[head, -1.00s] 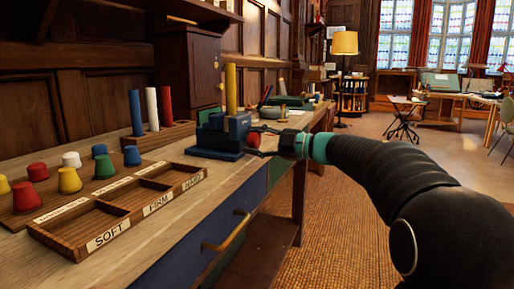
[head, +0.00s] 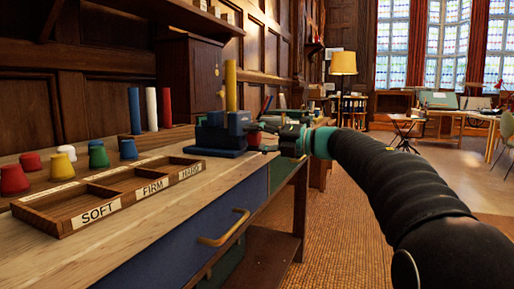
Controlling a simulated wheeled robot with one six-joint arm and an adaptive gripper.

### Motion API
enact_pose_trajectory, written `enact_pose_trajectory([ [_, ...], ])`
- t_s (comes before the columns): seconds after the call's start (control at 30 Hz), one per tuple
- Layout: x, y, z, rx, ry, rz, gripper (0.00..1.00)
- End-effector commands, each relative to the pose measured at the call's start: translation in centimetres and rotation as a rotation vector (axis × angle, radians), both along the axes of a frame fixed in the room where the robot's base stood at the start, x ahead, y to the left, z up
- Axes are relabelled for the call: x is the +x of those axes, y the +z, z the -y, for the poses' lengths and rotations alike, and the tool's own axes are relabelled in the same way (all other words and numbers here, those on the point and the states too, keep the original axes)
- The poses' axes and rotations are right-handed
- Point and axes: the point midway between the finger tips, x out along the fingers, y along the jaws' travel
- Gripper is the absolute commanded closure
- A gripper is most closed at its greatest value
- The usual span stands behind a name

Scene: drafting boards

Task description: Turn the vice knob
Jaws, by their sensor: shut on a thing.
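A blue vice (head: 221,133) stands on the wooden bench, with an upright yellow rod (head: 231,85) at it. My gripper (head: 257,132) reaches in from the right and is shut on the knob. The finger contact is small and partly hidden.
A wooden tray (head: 75,222) labelled SOFT, FIRM and HARD lies at the bench's front edge. Several coloured pegs (head: 97,155) stand behind it. Blue, white and red rods (head: 151,108) stand left of the vice. A brass drawer handle (head: 222,229) juts out below.

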Motion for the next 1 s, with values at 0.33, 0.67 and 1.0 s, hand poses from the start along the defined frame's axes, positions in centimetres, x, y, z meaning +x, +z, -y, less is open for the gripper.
enact_pose_trajectory([
  [0.33, -0.16, -0.4, -0.19, -0.113, 0.008, 0.31, 0.87],
  [0.67, -0.1, -0.23, -0.14, -0.22, 0.008, 0.603, 0.87],
  [1.0, -0.05, -0.2, -0.11, -0.328, 0.007, 0.906, 0.87],
])
